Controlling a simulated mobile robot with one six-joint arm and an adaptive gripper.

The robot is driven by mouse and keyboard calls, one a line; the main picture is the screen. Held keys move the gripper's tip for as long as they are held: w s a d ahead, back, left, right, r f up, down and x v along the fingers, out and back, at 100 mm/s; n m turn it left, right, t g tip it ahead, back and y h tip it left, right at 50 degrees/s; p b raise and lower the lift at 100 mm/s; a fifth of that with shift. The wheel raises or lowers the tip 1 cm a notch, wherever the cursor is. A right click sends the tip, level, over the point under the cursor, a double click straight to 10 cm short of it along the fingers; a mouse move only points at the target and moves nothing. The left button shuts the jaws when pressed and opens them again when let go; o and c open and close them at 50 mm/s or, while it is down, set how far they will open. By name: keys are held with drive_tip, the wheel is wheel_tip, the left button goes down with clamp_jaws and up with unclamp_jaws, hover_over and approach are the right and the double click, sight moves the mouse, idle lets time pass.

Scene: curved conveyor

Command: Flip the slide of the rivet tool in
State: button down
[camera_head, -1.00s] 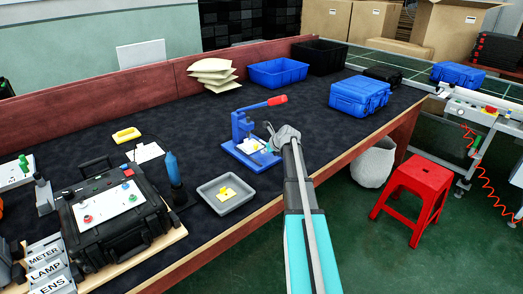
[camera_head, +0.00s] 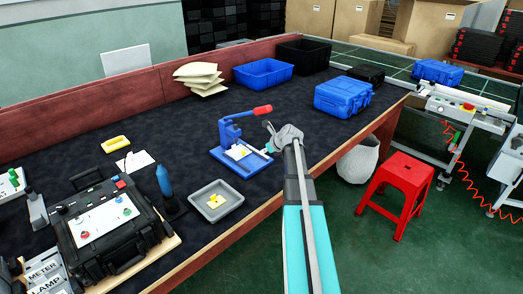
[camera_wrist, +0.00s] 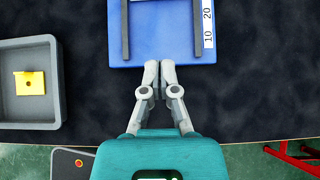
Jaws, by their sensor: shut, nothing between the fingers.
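The rivet tool (camera_head: 230,134) stands on the dark bench in the head view, a blue press with a raised red handle (camera_head: 262,111). White and yellow material (camera_head: 239,151) lies on its blue base. In the wrist view the near end of the blue base (camera_wrist: 162,52) shows at the top, with two dark rails and a white scale strip (camera_wrist: 208,22). My gripper (camera_wrist: 160,66) is shut and empty, its fingertips at the base's near edge; I cannot tell whether they touch it.
A grey tray (camera_head: 216,201) with yellow parts lies left of the tool; it also shows in the wrist view (camera_wrist: 52,118). A blue bottle (camera_head: 164,181) and a black case (camera_head: 108,225) stand farther left. Blue bins and a blue case (camera_head: 343,97) stand behind. A red stool (camera_head: 399,190) is beside the bench.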

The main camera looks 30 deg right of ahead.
drive_tip(key=shift+s, duration=0.1)
idle(0.6)
drive_tip(key=s+a+r+n+g+p, duration=0.1)
drive_tip(key=s+a+n+g+p, duration=0.2)
drive_tip(key=a+n, duration=0.75)
drive_tip(key=s+a+n+g+p, duration=0.2)
drive_tip(key=s+a+n, duration=0.4)
drive_tip(key=a, duration=0.7)
drive_tip(key=s+a+r+n+g+h+p, duration=0.1)
drive_tip(key=s+a+n+g+p, duration=0.1)
drive_tip(key=s+a+n, duration=0.4)
drive_tip(key=s+a+r+n+g+p, duration=0.1)
drive_tip(key=s+a+r+n+p, duration=0.1)
drive_tip(key=s+a+n, duration=0.4)
drive_tip(key=a+n, duration=0.1)
drive_tip(key=n, duration=0.4)
drive_tip(key=shift+s+r+g+h+p, duration=0.15)
drive_tip(key=shift+r+g+h+p, duration=0.1)
drive_tip(key=shift+g+h+p, duration=0.15)
